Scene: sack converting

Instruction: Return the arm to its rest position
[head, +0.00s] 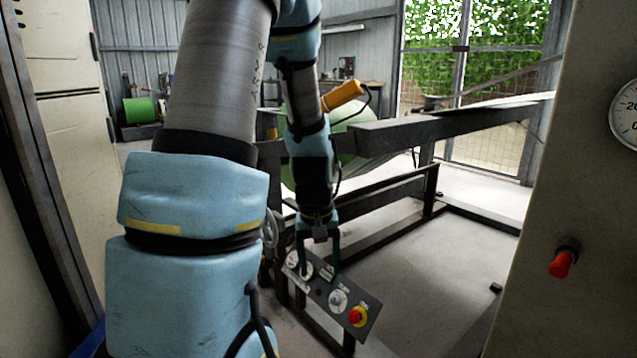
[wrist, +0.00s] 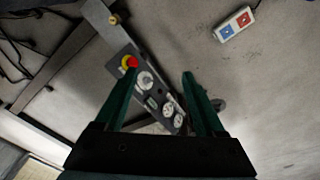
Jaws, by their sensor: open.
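My gripper (head: 319,262) is open, pointing down just above a tilted grey control panel (head: 318,300). In the wrist view my gripper (wrist: 152,88) shows two dark green fingers spread apart with nothing held between them. The panel (wrist: 153,103) lies beyond the fingers, with dials and a red button on a yellow base. In the head view the arm comes down from the top, its large light-blue and grey links filling the left middle. I cannot tell whether the fingertips touch the panel.
A dark metal frame (head: 385,205) stands behind the panel, with a green roll (head: 352,155) partly hidden by my arm. A beige panel with a red knob (head: 561,263) stands close at right. A pendant with blue and red buttons (wrist: 236,23) lies on the floor.

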